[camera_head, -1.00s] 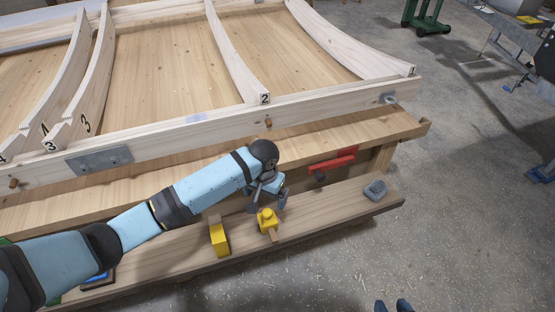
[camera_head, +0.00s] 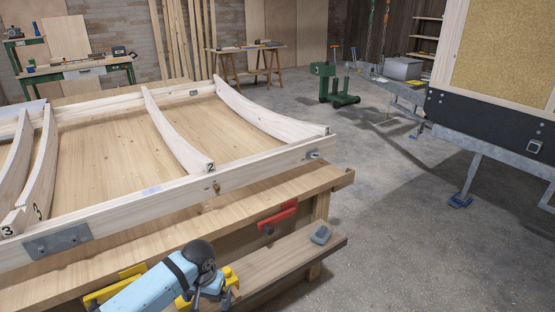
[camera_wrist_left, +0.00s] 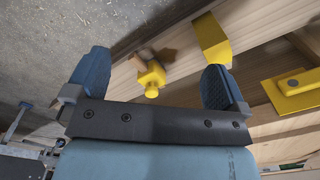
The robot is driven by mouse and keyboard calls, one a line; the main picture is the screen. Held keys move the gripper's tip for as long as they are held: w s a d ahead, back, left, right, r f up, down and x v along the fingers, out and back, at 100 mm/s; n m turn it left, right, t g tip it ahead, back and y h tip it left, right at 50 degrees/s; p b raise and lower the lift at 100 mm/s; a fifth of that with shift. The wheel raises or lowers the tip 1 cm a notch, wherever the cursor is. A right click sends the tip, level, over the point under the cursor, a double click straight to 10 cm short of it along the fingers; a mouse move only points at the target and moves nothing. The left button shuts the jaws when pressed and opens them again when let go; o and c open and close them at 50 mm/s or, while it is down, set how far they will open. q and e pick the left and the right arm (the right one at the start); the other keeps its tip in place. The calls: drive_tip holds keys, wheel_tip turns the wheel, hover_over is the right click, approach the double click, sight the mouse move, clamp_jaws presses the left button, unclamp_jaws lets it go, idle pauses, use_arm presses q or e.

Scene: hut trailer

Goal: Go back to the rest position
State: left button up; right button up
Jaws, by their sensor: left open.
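My left gripper (camera_head: 216,292) is low in the head view, over the workbench's lower shelf board (camera_head: 290,258), with the arm coming in from the bottom left. In the left wrist view its two blue fingers (camera_wrist_left: 155,82) stand wide apart with nothing held between them. A yellow tool with a round knob (camera_wrist_left: 151,77) shows beyond the gap, on the wooden board. It is partly hidden behind the gripper in the head view. My right gripper is not in view.
The workbench carries a wooden frame (camera_head: 258,163) with curved numbered ribs. A red clamp (camera_head: 278,216) hangs on its side and a grey block (camera_head: 321,235) sits on the shelf. A trailer (camera_head: 495,130) stands at right. The concrete floor (camera_head: 390,240) between is mostly clear.

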use_arm(q)
drive_tip(key=w+a+n+y, duration=0.1)
drive_tip(key=a+y, duration=0.1)
drive_tip(key=a, duration=1.3)
drive_tip(key=s+d+f+m+t+h, duration=0.2)
drive_tip(key=s+d+f+t, duration=0.15)
drive_tip(key=s, duration=0.55)
drive_tip(key=s+d+f+m+t+h, duration=0.2)
drive_tip(key=s+m+t+h, duration=0.15)
drive_tip(key=s, duration=0.65)
drive_tip(key=s+r+m+t, duration=0.2)
drive_tip(key=s+r+t, duration=0.1)
drive_tip(key=s+r, duration=0.25)
drive_tip(key=w+d+r+n+t, duration=0.1)
drive_tip(key=d+n, duration=0.5)
drive_tip(key=d, duration=0.4)
wheel_tip(320, 180, up, 17)
drive_tip(key=s+a+p, duration=0.1)
drive_tip(key=p, duration=2.4)
drive_tip(key=shift+s+a, duration=0.2)
drive_tip(key=shift+a, duration=0.2)
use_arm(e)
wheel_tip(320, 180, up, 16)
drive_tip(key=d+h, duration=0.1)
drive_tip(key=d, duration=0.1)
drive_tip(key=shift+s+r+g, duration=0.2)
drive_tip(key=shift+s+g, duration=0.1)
